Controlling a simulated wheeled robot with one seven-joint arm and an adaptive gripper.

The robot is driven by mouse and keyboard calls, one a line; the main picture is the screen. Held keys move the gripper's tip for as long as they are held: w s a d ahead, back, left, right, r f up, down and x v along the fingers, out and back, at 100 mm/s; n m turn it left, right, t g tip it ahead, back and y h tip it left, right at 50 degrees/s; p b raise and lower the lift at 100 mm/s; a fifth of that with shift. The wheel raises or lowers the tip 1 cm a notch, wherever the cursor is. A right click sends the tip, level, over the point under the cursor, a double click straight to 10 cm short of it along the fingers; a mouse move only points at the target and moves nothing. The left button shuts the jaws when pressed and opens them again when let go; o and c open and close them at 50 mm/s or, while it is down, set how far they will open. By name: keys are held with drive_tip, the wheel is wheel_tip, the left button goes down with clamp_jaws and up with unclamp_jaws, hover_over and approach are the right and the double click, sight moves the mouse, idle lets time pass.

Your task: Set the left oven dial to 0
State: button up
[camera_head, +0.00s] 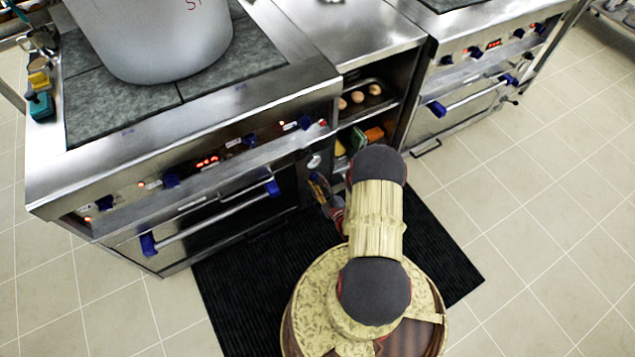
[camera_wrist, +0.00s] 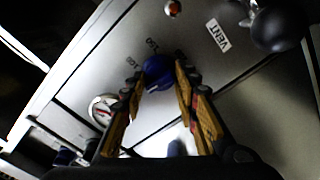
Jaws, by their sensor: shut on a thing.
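In the wrist view, the blue oven dial (camera_wrist: 158,70) sits on a metal panel with small printed numbers beside it; 150 is readable, and the 0 mark cannot be made out. My gripper (camera_wrist: 161,80) has its two yellow-padded fingers on either side of the dial, shut on it. In the head view, my gripper (camera_head: 322,190) is low at the right end of the left oven (camera_head: 185,215), just below a round white gauge (camera_head: 314,162). The gauge also shows in the wrist view (camera_wrist: 103,110).
A VENT label (camera_wrist: 218,35), a red light (camera_wrist: 173,8) and a black knob (camera_wrist: 278,25) are near the dial. A large pot (camera_head: 150,40) stands on the left stove.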

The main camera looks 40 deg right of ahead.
drive_tip(key=shift+n, duration=0.8)
drive_tip(key=o, duration=1.1)
drive_tip(key=shift+o, duration=0.3)
drive_tip(key=v, duration=1.2)
